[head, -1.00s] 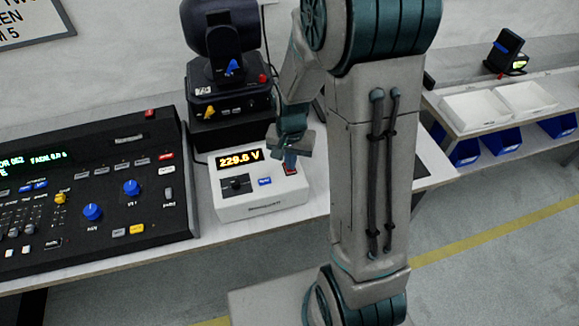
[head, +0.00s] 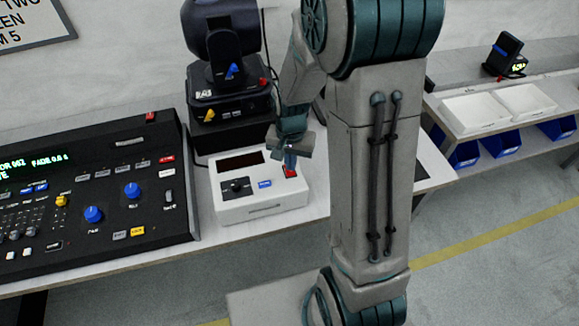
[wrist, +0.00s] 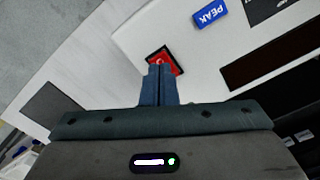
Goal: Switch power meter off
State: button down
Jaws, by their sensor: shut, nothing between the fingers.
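The power meter (head: 262,206) is a white box on the bench, with a dark, blank display (head: 240,161), a black knob (head: 237,187) and a blue button (head: 265,183). A red rocker switch (head: 290,171) sits at its right side; it also shows in the wrist view (wrist: 163,58). My gripper (head: 290,163) is shut and empty, pointing down at the switch. In the wrist view my fingertips (wrist: 160,68) overlap the near edge of the red switch. I cannot tell whether they touch it. The blue button there reads PEAK (wrist: 211,16).
A black lighting console (head: 100,190) stands left of the meter. A black moving-head light (head: 228,75) stands behind it. White trays (head: 475,112) and blue bins (head: 500,143) are on a shelf at the right.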

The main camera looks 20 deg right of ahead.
jog(key=shift+r+p, duration=1.7)
jog(key=shift+r, duration=0.95)
notch_tip(320, 180, up, 11)
jog(key=n+t, duration=0.2)
jog(key=n, duration=0.1)
send_over(291, 173)
jog(key=s, duration=0.6)
jog(key=s+r+n+t, duration=0.1)
jog(key=s+r+n, duration=0.2)
jog(key=s+r, duration=0.2)
jog(key=shift+s+r+t, duration=0.4)
jog(key=shift+s, duration=1.2)
